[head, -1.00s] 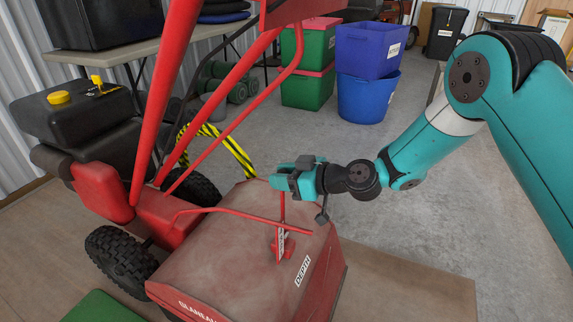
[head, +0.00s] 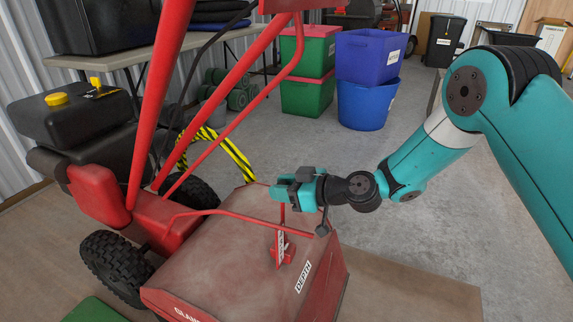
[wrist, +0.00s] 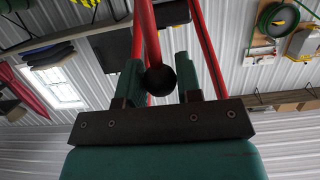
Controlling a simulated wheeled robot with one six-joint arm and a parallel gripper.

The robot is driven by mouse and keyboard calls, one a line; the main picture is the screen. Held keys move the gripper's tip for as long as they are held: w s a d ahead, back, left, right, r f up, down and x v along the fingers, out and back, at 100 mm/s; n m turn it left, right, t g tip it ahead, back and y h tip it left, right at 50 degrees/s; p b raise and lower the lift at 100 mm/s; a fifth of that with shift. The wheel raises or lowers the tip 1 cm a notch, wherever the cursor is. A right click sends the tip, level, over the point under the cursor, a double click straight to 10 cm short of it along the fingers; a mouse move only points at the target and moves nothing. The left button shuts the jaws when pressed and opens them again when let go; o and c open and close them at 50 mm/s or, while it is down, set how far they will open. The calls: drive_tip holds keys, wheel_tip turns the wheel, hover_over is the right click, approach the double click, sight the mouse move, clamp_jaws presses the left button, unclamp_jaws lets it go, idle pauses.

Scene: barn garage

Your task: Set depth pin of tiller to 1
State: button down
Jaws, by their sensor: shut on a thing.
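The red tiller (head: 235,258) stands on the left in the head view. Its depth pin (head: 280,248) is a thin red upright bar with a white marked strip, rising from the tine cover beside the "DEPTH" label (head: 304,277). My gripper (head: 284,192) is at the top of this bar, above the cover. In the wrist view a round black knob (wrist: 161,80) sits between the two teal fingers, and my gripper is shut on it. In the head view the gripper hides the knob. The marks on the strip are too small to read.
A red cross rod (head: 240,217) runs over the cover close below my gripper. Red handlebars (head: 222,85) rise to the left. Blue bins (head: 368,53) and green bins (head: 307,97) stand behind. The concrete floor right of the tiller is mostly clear.

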drive_tip(key=shift+s+a+f+b, duration=0.1)
drive_tip(key=shift+s+f+b, duration=0.1)
drive_tip(key=shift+f+b, duration=0.3)
drive_tip(key=shift+s+a+f+b, duration=0.15)
drive_tip(key=shift+f+b, duration=0.15)
drive_tip(key=shift+f, duration=0.35)
drive_tip(key=c, duration=0.9)
unclamp_jaws()
drive_tip(key=shift+r, duration=0.2)
drive_tip(key=o, duration=0.9)
drive_tip(key=shift+w+d, duration=0.1)
drive_tip(key=shift+d, duration=0.05)
drive_tip(key=b+v, duration=0.1)
drive_tip(key=v, duration=0.8)
drive_tip(key=shift+w, duration=0.15)
drive_tip(key=shift+d, duration=0.1)
